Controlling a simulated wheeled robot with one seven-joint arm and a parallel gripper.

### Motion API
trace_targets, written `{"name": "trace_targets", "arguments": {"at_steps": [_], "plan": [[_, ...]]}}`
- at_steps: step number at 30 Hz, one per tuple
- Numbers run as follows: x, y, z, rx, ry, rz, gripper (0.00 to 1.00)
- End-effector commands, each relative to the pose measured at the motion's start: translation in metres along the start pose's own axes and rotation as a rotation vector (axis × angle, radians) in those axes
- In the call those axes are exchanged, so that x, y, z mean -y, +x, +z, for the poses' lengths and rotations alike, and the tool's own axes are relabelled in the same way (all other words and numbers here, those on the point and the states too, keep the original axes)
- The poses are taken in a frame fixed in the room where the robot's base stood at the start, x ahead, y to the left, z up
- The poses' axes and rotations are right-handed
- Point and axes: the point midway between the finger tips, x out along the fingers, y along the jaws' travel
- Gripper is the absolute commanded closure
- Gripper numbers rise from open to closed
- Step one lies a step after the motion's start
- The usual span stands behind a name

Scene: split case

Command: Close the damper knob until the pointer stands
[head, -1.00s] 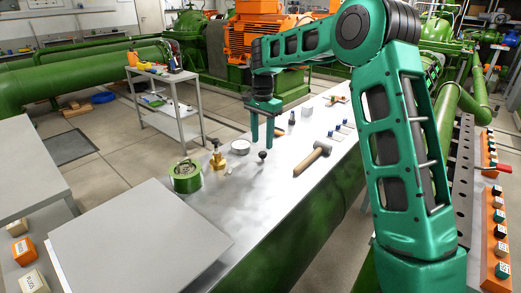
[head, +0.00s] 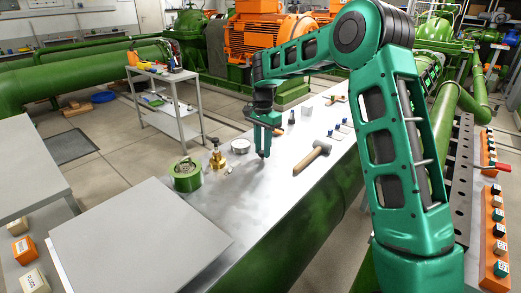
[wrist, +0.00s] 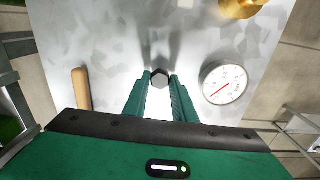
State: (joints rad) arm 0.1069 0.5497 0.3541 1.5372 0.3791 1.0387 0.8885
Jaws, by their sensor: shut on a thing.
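The dark faceted knob (wrist: 160,79) stands on the bench between my fingertips in the wrist view. In the head view its dark top (head: 262,154) shows just at the fingertips. My gripper (head: 263,150) reaches down to the bench and is shut on the knob; the fingers also show in the wrist view (wrist: 160,75). A round white dial gauge (wrist: 225,83) lies right of the fingers in the wrist view, with a red pointer slanting towards the lower left. In the head view the gauge (head: 240,146) is just left of my gripper; its pointer is too small to read there.
A wooden-handled mallet (head: 312,157) lies right of my gripper. A brass fitting (head: 217,158) and a green round housing (head: 187,175) stand to the left. Small items lie farther back. The bench in front of my gripper is clear.

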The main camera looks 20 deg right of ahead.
Motion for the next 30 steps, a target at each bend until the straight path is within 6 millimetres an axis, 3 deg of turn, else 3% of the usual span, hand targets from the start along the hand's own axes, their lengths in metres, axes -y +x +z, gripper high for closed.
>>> {"name": "trace_targets", "arguments": {"at_steps": [11, 30], "plan": [[0.0001, -0.0004, 0.0016, 0.005, -0.115, -0.001, 0.98], [0.0006, -0.0002, 0.0025, 0.004, -0.673, -0.002, 0.98]]}}
